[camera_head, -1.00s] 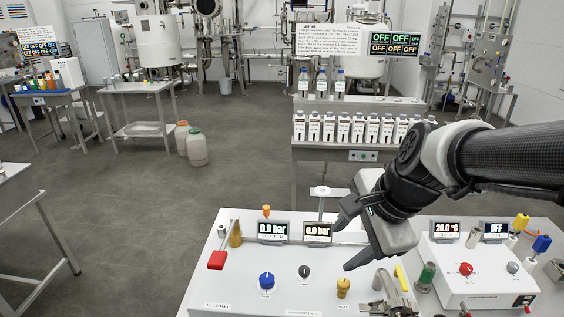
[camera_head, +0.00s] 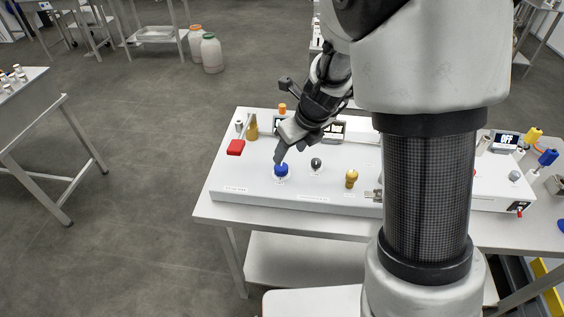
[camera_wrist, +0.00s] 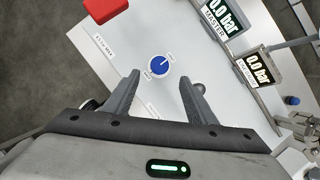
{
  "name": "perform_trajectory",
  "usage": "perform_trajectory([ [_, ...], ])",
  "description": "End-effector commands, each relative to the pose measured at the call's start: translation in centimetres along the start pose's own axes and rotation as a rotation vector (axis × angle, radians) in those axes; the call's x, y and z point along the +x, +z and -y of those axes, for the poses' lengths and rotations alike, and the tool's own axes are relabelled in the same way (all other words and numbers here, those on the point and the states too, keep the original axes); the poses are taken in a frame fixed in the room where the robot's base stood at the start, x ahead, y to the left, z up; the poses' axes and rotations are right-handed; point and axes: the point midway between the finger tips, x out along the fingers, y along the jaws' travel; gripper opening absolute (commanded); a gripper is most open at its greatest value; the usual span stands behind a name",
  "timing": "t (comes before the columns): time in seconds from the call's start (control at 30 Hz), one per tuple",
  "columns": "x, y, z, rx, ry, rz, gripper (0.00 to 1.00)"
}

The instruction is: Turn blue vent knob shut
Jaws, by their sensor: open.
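The blue vent knob (camera_head: 281,170) stands on the white panel near its front left. In the wrist view the round blue knob (camera_wrist: 160,65) has a light pointer line and lies just ahead of the open fingers, roughly centred between them. My gripper (camera_wrist: 160,88) is open and empty there. In the head view my gripper (camera_head: 283,155) hangs above and slightly behind the knob. Whether a finger touches the knob cannot be told. The lettering beside the knob is too small to read.
A red handle (camera_head: 236,147) and a brass fitting (camera_head: 252,127) stand left and behind. A black knob (camera_head: 316,164) and a yellow knob (camera_head: 351,178) are to the right. Displays reading 0.0 bar (camera_wrist: 224,18) stand behind. My arm covers much of the right side.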

Motion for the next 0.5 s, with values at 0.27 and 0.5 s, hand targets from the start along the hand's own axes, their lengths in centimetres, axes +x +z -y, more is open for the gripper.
perform_trajectory([
  [0.27,6.1,-0.2,0.0,-0.001,0.000,-0.002,0.51],
  [0.5,8.6,0.0,0.0,-0.001,0.000,0.000,0.51],
])
